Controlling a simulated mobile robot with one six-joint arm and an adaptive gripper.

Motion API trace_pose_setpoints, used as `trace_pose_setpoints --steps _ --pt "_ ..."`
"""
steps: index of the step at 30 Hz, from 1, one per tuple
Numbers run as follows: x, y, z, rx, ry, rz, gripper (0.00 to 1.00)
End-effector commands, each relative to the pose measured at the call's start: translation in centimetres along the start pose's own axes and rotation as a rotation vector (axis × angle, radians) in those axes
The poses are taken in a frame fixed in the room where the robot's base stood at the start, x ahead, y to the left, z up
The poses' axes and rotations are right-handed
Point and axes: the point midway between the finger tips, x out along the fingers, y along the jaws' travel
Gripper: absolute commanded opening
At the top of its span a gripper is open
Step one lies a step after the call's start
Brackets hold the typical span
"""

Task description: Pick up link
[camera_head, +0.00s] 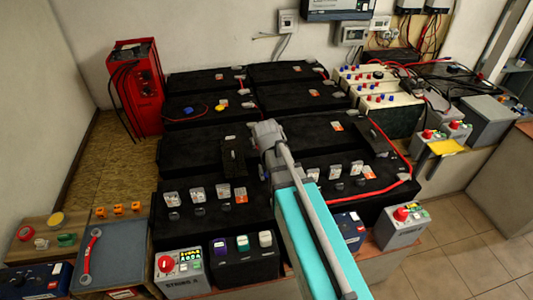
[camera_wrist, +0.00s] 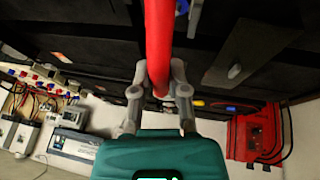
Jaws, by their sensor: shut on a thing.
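The link looks like a long red bar (camera_wrist: 159,40) in the wrist view. My gripper (camera_wrist: 160,78) is shut on its lower end, with one grey finger on each side. The bar runs from the fingers up past the top edge of the picture, so its far end is out of sight. In the head view my gripper (camera_head: 264,137) is over the middle of the black battery bank (camera_head: 195,148). The red bar cannot be made out there; my arm may hide it.
Cream batteries (camera_head: 388,110) are at the right back. A red cable (camera_head: 395,150) loops over the right side. Open floor lies front right.

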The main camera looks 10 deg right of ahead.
Motion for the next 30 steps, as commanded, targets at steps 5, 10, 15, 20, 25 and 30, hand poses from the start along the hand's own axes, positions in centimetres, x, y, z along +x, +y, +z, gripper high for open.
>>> trace_pose_setpoints --steps 5,10,15,20,25,30 --pt "0.0 0.0 0.0 0.0 0.0 0.0 0.0" --pt "0.0 0.0 0.0 0.0 0.0 0.0 0.0" --pt "0.0 0.0 0.0 0.0 0.0 0.0 0.0" --pt "0.0 0.0 0.0 0.0 0.0 0.0 0.0" --pt "-0.3 0.0 -0.1 -0.001 0.0 0.0 0.0" --pt "-1.6 0.3 -0.6 -0.001 0.0 0.0 0.0"
